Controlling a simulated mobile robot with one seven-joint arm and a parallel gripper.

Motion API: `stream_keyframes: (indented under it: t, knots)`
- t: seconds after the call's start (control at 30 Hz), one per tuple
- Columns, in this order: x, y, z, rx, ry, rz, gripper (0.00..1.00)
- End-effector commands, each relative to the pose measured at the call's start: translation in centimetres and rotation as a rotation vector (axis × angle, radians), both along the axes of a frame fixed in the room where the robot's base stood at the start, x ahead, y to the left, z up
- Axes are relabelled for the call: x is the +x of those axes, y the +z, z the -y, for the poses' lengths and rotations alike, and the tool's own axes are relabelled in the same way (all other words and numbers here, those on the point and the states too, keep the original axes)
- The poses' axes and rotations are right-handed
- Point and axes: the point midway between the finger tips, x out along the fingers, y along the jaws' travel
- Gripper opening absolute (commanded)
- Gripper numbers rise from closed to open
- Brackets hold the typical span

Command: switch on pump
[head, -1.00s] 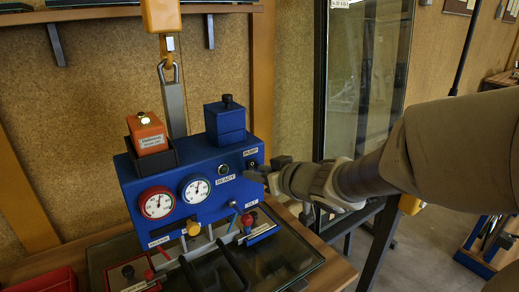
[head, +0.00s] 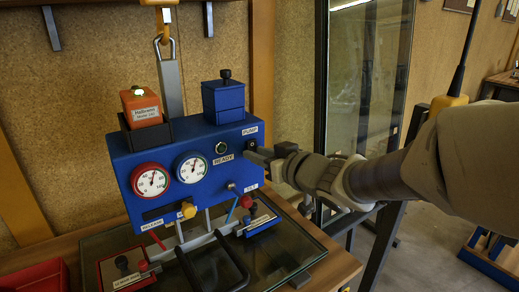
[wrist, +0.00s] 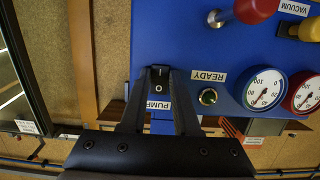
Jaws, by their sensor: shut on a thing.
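In the wrist view, which shows the box upside down, the black switch (wrist: 158,74) sits between my fingertips, with the PUMP label (wrist: 158,105) partly hidden by the fingers. My gripper (head: 262,157) reaches in from the right, its tips close together at the switch. It also shows in the wrist view (wrist: 158,88), shut on the switch. Which way the rocker is tipped I cannot tell.
Two gauges, red-rimmed (head: 151,179) and blue-rimmed (head: 190,167), and a READY lamp (head: 221,147) are on the box. Below lies a glass pane (head: 100,246) with a lifting frame and black handles (head: 235,262). A tall glass panel (head: 365,80) stands behind my arm.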

Motion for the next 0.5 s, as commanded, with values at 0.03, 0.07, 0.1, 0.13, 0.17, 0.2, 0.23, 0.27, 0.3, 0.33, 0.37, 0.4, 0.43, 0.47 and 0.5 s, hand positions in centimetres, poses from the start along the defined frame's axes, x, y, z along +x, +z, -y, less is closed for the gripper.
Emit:
stream_keyframes:
  t: [0.03,0.07,0.1,0.13,0.17,0.2,0.23,0.27,0.3,0.33,0.37,0.4,0.43,0.47,0.5]
  knots:
    - [-0.01,-0.71,0.01,0.010,0.000,0.015,0.00]
    - [-0.01,-0.70,0.00,0.016,0.000,0.023,0.00]
    - [0.00,-0.68,0.00,0.022,0.000,0.033,0.00]
    - [-0.02,-0.67,0.00,0.026,0.000,0.039,0.00]
    - [-0.02,-0.65,-0.01,0.029,0.000,0.045,0.00]
    - [-0.03,-0.60,-0.03,0.034,0.000,0.052,0.00]
    - [-0.03,-0.56,-0.03,0.037,0.001,0.057,0.00]
    - [-0.03,-0.51,-0.04,0.040,0.001,0.060,0.00]
    - [-0.04,-0.45,-0.03,0.043,0.001,0.063,0.00]
    - [-0.05,-0.40,-0.04,0.044,0.001,0.065,0.00]
    - [-0.05,-0.36,-0.04,0.044,0.001,0.065,0.00]
    - [-0.05,-0.31,-0.04,0.045,0.001,0.066,0.00]
    - [-0.04,-0.28,-0.04,0.045,0.001,0.066,0.00]
    - [-0.04,-0.26,-0.03,0.045,0.001,0.066,0.00]
    - [-0.05,-0.25,-0.04,0.045,0.001,0.066,0.00]
